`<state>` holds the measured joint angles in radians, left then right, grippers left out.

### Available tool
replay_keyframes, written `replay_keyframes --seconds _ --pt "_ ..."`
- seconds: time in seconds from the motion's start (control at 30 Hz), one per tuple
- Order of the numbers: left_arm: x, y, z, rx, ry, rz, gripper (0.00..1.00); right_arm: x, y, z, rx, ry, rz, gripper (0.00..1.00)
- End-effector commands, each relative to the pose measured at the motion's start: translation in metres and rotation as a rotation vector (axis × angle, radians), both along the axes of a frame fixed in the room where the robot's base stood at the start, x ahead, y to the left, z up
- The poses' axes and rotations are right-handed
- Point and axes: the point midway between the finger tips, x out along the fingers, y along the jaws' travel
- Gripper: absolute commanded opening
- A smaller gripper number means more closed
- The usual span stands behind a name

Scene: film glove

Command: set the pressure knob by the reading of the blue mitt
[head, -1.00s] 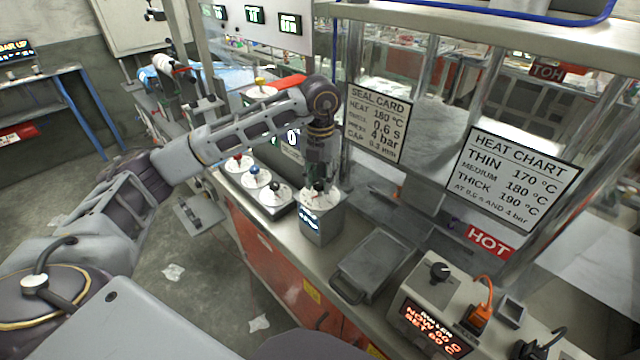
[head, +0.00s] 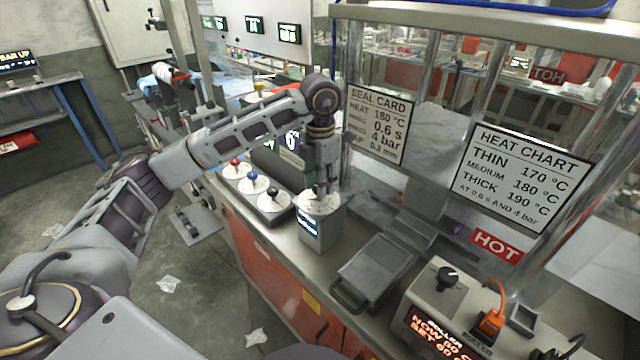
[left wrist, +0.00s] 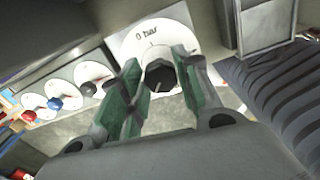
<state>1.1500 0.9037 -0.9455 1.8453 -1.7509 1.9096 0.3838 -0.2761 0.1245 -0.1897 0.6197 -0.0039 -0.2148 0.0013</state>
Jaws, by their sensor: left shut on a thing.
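The pressure knob is a black knob (left wrist: 160,75) on a white dial marked "0 bar" (left wrist: 152,38) in the left wrist view. The dial tops a grey box (head: 320,232) with a small lit display on the bench. My left gripper (left wrist: 160,82) is shut on this knob, a green-lined finger on either side. In the head view the left gripper (head: 322,195) comes down onto the box from above and hides the knob. I see no blue mitt that I can make out for sure. My right gripper is not in view.
Red, blue and black knobs (head: 254,183) stand in a row left of the box. A flat grey tray-like unit (head: 375,268) and a heater box with a knob (head: 445,280) stand to the right. A seal card (head: 378,125) reads 4 bar.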

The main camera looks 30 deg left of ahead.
Motion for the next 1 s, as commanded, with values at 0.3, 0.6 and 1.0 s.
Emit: replay_keyframes --seconds 0.3,0.6,1.0 --pt "0.001 0.000 0.001 0.000 -0.002 -0.002 0.09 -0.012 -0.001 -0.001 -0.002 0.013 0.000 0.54" --pt "0.000 0.000 0.001 0.000 -0.001 -0.002 0.54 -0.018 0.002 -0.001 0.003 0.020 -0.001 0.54" --pt "0.000 0.000 0.006 0.000 -0.001 -0.002 0.54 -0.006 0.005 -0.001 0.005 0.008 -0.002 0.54"
